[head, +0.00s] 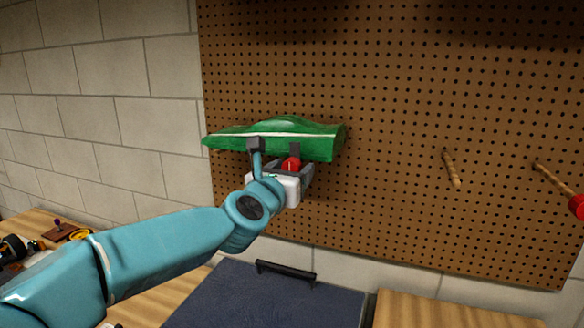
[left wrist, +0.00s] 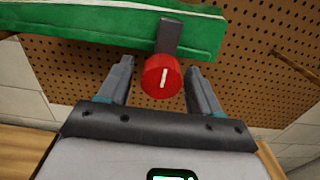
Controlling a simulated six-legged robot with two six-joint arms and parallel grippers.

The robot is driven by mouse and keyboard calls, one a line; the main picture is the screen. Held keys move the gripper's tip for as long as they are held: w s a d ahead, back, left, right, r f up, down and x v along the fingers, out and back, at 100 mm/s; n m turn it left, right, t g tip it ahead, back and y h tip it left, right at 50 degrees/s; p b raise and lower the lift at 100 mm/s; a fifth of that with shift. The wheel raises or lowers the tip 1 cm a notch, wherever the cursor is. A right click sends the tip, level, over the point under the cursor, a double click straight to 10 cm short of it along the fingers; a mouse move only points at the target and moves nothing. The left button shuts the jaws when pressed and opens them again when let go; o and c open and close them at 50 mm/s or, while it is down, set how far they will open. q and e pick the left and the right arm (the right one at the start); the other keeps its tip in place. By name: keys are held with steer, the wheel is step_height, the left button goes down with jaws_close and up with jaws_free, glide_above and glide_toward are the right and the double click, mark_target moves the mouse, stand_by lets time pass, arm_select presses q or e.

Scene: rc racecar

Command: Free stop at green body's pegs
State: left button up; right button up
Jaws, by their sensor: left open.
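The green body (head: 285,137), a long car shell with a white stripe, is up against the pegboard; its lower part also shows in the left wrist view (left wrist: 90,28). A red round stop knob (left wrist: 162,76) with a white line sits at its lower edge, below a dark grey bar (left wrist: 168,37). The red stop also shows in the head view (head: 291,164). My left gripper (left wrist: 157,80) is open, with one finger on either side of the red knob and visible gaps between. The pegs behind the body are hidden. My right gripper is out of view.
Wooden pegs (head: 451,169) stick out of the pegboard (head: 400,90) to the right, one near a red part (head: 577,206) at the picture edge. A dark blue case (head: 265,298) with a handle is below. Small items clutter the bench at left.

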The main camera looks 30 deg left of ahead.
arm_select(q)
steer(key=shift+w+a, duration=0.1)
steer(key=shift+w, duration=0.1)
steer(key=shift+r, duration=0.1)
steer(key=shift+w, duration=0.1)
steer(key=c, duration=1)
steer(key=shift+o, duration=0.2)
